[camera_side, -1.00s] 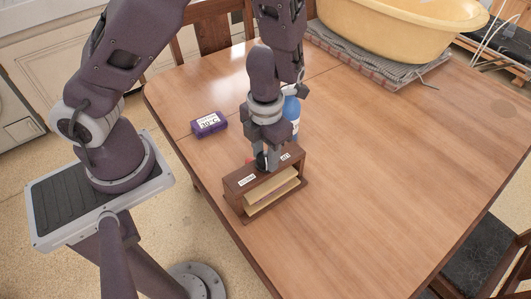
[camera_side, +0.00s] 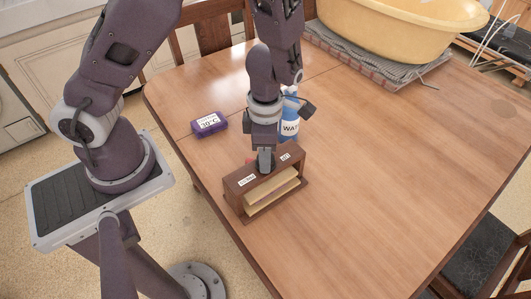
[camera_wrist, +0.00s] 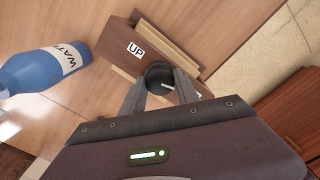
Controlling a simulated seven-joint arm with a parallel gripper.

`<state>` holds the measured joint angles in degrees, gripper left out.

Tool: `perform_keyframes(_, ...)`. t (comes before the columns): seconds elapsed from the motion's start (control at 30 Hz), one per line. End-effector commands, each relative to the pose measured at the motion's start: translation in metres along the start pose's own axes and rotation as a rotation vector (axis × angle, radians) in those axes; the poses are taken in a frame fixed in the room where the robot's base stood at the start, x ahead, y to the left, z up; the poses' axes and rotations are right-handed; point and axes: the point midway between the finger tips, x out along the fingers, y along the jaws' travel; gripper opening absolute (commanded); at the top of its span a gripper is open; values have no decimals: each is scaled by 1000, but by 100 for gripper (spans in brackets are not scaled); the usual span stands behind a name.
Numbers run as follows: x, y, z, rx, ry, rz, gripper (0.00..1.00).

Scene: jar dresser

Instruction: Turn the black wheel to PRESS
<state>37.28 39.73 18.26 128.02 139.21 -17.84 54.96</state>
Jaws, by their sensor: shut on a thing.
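The black wheel (camera_wrist: 159,73) sits on top of a small brown wooden press (camera_side: 236,186), between two white labels. In the wrist view the label on one side reads UP (camera_wrist: 135,50). The other label is mostly hidden behind a finger. A pale mark on the wheel lies on the side away from UP. My gripper (camera_side: 265,168) points down over the press and is shut on the wheel, with one finger on each side in the wrist view (camera_wrist: 160,88). In the side view the fingers hide most of the wheel.
A blue bottle (camera_side: 289,126) labelled WAT... stands close behind my gripper. A purple box (camera_side: 209,124) with a white display lies at the back left. A yellow tub (camera_side: 400,30) rests on a grey mat at the back right. The table's right side is clear.

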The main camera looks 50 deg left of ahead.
Motion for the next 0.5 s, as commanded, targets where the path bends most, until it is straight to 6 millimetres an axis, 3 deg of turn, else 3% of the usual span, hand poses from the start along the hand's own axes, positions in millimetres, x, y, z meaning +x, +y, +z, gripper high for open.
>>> perform_keyframes(0.5,0,0,0,54,-1,1,0)
